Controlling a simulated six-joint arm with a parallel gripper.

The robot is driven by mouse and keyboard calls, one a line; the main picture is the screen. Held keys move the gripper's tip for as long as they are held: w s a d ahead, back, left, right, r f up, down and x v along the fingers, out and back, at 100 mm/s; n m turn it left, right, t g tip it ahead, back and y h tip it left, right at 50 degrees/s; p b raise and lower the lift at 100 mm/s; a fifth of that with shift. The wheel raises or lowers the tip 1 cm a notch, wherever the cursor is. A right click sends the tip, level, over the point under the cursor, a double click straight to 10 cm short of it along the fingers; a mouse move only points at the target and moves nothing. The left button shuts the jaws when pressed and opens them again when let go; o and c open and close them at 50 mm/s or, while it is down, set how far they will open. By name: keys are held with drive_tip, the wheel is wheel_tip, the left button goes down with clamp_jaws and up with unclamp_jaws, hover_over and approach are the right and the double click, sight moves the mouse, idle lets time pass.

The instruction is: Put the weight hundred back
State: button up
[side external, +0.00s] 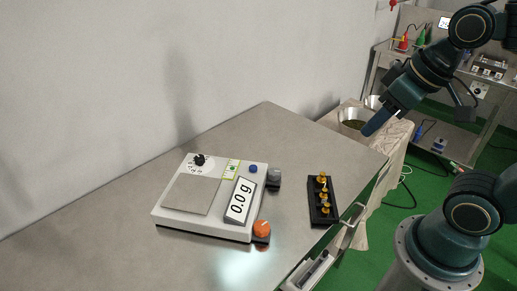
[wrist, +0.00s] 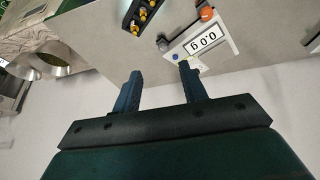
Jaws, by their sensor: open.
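Several brass weights (side external: 323,196) stand in a row in a black holder (side external: 318,216) on the steel table, right of the scale. The holder also shows at the top of the wrist view (wrist: 131,22). I cannot tell which weight is the hundred. The white scale (side external: 178,225) has a bare grey plate (side external: 192,195) and its display (side external: 240,201) reads 0.0 g. My gripper (side external: 370,127) is raised over the table's far right corner, away from the weights and the scale. In the wrist view its jaws (wrist: 160,72) are apart with nothing between them.
An orange button (side external: 262,228) and a blue button (side external: 253,169) sit by the scale. A small black object (side external: 200,160) is at the scale's back left. Metal bowls (side external: 352,120) stand on a cloth-covered table beyond. The left side of the steel table is clear.

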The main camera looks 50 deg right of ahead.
drive_tip(key=shift+s+a+r+t, duration=0.15)
drive_tip(key=shift+s+r, duration=0.15)
drive_tip(key=shift+s, duration=0.25)
drive_tip(key=shift+s+a+r+t, duration=0.15)
drive_tip(key=shift+s+r, duration=0.1)
drive_tip(key=shift+s, duration=0.25)
drive_tip(key=shift+d, duration=0.1)
idle(0.6)
